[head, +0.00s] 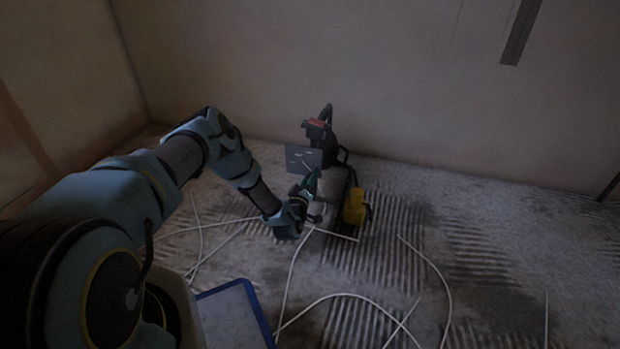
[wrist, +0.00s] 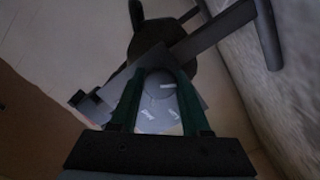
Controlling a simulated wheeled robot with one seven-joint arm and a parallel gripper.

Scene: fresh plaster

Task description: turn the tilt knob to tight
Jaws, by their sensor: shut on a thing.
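A dark power tool (head: 322,135) with a red part stands on the floor near the back wall, with a grey panel (head: 303,158) bearing small pale marks on its near side. My gripper (head: 311,180) is at this panel, its green fingers pointing up toward it. In the wrist view the fingers (wrist: 160,75) are closed around a round grey part, which I take as the tilt knob (wrist: 158,84). White labels on the pale plate (wrist: 158,116) show between the fingers, too small to read. The fingers partly hide the knob, and I cannot tell which label it is set to.
A yellow object (head: 354,206) stands on the floor just right of my gripper. Loose white cables (head: 345,295) lie across the ridged floor. A blue-edged tray or board (head: 262,312) is at the front. The right side of the floor is mostly clear.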

